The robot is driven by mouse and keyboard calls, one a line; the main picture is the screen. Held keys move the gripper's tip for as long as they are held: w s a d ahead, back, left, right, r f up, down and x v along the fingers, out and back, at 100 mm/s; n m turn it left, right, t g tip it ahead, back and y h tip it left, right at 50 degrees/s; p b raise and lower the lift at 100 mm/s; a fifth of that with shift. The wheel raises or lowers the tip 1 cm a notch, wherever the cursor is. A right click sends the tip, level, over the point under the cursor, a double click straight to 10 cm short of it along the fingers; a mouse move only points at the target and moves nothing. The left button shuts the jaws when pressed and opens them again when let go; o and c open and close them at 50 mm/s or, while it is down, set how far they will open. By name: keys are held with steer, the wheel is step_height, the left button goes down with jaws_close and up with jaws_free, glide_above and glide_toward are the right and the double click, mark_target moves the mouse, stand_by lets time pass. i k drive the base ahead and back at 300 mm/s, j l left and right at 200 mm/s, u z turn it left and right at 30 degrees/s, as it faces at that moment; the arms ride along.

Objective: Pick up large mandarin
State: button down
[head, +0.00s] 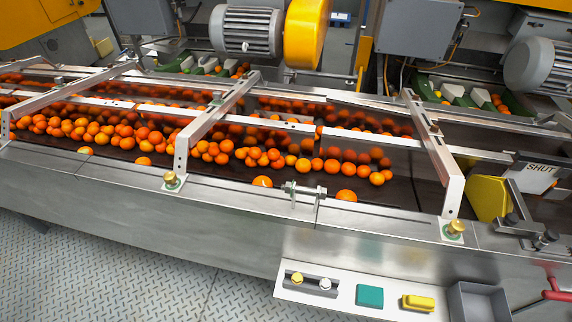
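Many orange citrus fruits lie on the dark conveyor belt behind the steel front rail, most of them in a dense band at the left and middle. A few lie apart near the front edge: one fruit (346,195) right of the metal clamp, one fruit (262,182) left of it, and one fruit (144,161) further left. The front rail hides the lower part of some of these. I cannot tell which fruit is the large mandarin. My gripper is not in view.
Slanted steel brackets (217,122) cross over the belt, and a clamp (305,195) sits on the front rail. A white shelf (345,295) holds a teal block (369,296), a yellow block (418,303) and a grey tray (478,302). Patterned metal floor (120,270) is clear at front left.

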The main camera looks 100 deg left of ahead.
mark_target(346, 194)
steer(key=u, duration=1.85)
steer(key=l, duration=0.1)
